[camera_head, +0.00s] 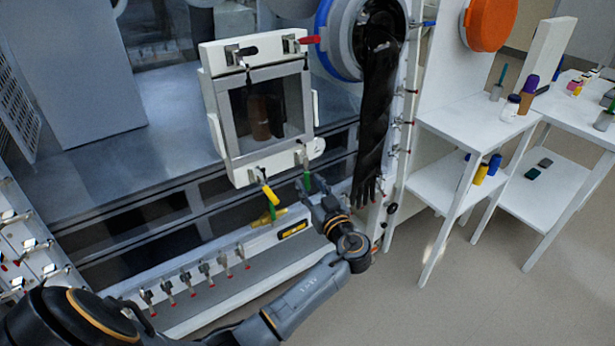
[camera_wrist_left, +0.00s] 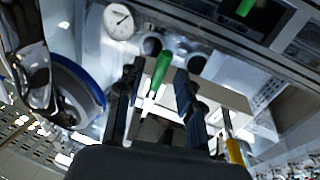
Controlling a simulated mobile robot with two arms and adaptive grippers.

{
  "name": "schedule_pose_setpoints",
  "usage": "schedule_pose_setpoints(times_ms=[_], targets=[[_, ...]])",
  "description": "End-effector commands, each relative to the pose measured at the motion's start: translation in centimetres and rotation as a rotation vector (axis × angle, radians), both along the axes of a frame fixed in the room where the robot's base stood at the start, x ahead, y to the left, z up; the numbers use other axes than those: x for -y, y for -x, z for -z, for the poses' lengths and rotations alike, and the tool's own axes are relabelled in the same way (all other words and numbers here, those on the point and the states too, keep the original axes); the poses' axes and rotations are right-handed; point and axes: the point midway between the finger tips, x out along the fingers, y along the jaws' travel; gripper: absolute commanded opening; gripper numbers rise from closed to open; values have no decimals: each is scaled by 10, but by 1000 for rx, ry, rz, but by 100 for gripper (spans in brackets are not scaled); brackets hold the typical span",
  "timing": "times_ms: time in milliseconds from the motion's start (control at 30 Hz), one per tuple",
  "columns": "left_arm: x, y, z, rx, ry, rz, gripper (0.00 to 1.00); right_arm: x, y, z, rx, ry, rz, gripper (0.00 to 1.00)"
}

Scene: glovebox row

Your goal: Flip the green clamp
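The green clamp (camera_head: 307,180) is at the lower right corner of the white-framed window door (camera_head: 263,110) in the head view. Its green handle points down, with a metal base above it. My left gripper (camera_head: 314,196) is just below and beside it. In the left wrist view the green handle (camera_wrist_left: 161,67) shows between the two spread fingers (camera_wrist_left: 158,92), with a gap on both sides. The left gripper is open and holds nothing. How far the handle reaches between the fingers is hard to tell. My right gripper is not in view.
A yellow-handled clamp (camera_head: 270,193) is left of the green one, and a red-handled clamp (camera_head: 309,40) is at the door's upper right. A black glove (camera_head: 378,120) hangs just right of the door. White shelves (camera_head: 470,125) stand farther right.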

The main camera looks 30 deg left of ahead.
Motion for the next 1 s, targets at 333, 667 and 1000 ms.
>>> schedule_pose_setpoints(times_ms=[333, 667, 1000], targets=[[-21, -14, 0, -1, -1, 1, 36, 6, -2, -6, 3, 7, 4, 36], [-21, -14, 1, -1, 0, 1, 12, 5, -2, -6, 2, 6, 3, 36], [-21, -14, 1, -2, 1, 1, 0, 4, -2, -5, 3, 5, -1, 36]])
